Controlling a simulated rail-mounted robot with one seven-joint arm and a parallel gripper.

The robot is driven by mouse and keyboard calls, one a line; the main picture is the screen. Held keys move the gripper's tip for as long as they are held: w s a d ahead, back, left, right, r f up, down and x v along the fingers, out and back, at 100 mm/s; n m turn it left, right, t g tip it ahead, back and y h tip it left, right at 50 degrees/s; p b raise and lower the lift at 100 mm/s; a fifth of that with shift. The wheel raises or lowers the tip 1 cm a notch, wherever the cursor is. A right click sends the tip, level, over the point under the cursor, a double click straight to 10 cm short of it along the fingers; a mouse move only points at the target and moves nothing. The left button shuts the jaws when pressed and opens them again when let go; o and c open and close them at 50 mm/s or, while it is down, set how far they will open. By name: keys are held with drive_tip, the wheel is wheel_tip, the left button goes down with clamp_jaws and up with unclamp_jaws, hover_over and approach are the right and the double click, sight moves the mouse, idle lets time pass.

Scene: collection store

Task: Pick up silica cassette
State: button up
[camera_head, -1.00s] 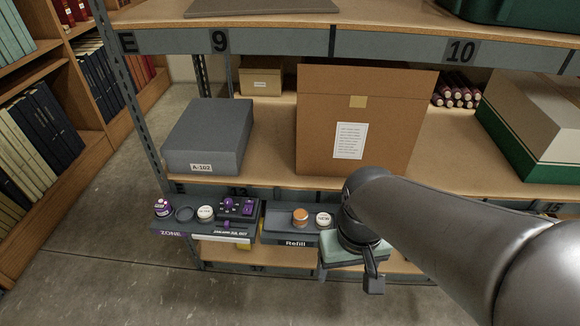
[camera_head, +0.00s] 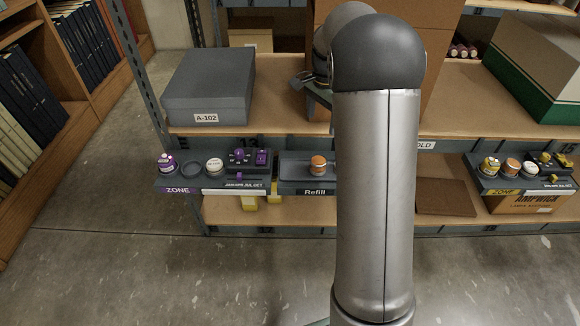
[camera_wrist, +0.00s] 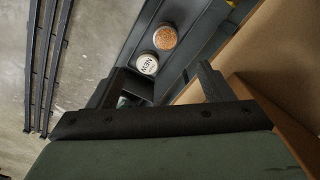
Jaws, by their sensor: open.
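An orange-topped round canister (camera_head: 318,165) stands on the Refill tray (camera_head: 295,180). I cannot tell for certain which round canister is the silica cassette. In the wrist view, the orange grainy top (camera_wrist: 164,38) shows beside a white-topped canister marked NEW (camera_wrist: 147,64). My arm hides the NEW canister in the head view. My gripper (camera_wrist: 160,68) is open, with its fingers apart and the NEW canister seen beyond the gap. Nothing shows held between them. In the head view my gripper is mostly hidden behind my arm, above the shelf.
The purple ZONE tray (camera_head: 180,187) holds a purple-labelled canister (camera_head: 167,162), a white-topped canister (camera_head: 214,167) and an empty round recess. A grey box (camera_head: 210,85) marked A-102 stands behind. A large brown box (camera_head: 440,50) is behind my arm. The yellow ZONE tray (camera_head: 520,184) is right.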

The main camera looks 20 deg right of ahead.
drive_tip(key=w+f, duration=0.1)
drive_tip(key=b, duration=0.2)
approach(319, 160)
drive_tip(key=shift+m, duration=0.4)
drive_tip(key=f, duration=0.5)
drive_tip(key=shift+a+f, duration=0.1)
drive_tip(key=shift+a, duration=0.1)
drive_tip(key=f, duration=0.5)
drive_tip(key=shift+d, duration=0.2)
drive_tip(key=c, duration=1.1)
